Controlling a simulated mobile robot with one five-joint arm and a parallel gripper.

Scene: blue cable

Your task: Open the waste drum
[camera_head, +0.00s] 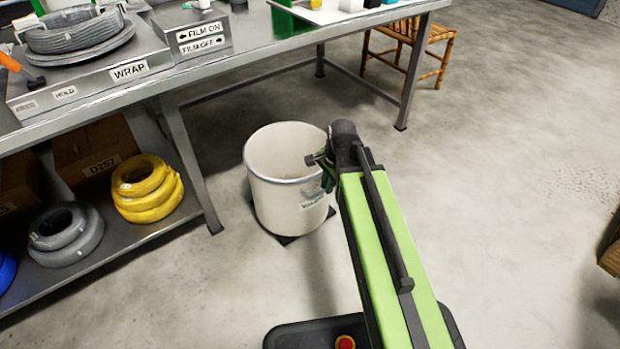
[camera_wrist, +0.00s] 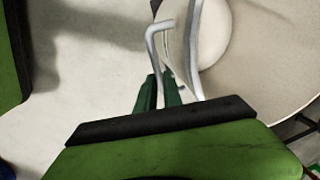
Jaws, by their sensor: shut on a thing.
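The waste drum (camera_head: 268,205) is a pale round bin standing on the floor beside the bench. Its top shows open, with the inside visible in the head view, and a label is on its front right side. I cannot make out a separate lid. My gripper (camera_head: 325,175) is at the drum's right rim. In the wrist view, the green fingers (camera_wrist: 165,92) are shut on a thin bent grey metal handle (camera_wrist: 152,42) beside the curved rim. The exact grip is partly hidden.
A metal bench (camera_head: 265,48) stands behind and left, its leg (camera_head: 192,165) close to the drum. Its lower shelf holds yellow cable coils (camera_head: 147,190) and grey coils (camera_head: 66,234). A wooden chair (camera_head: 432,45) stands at the back.

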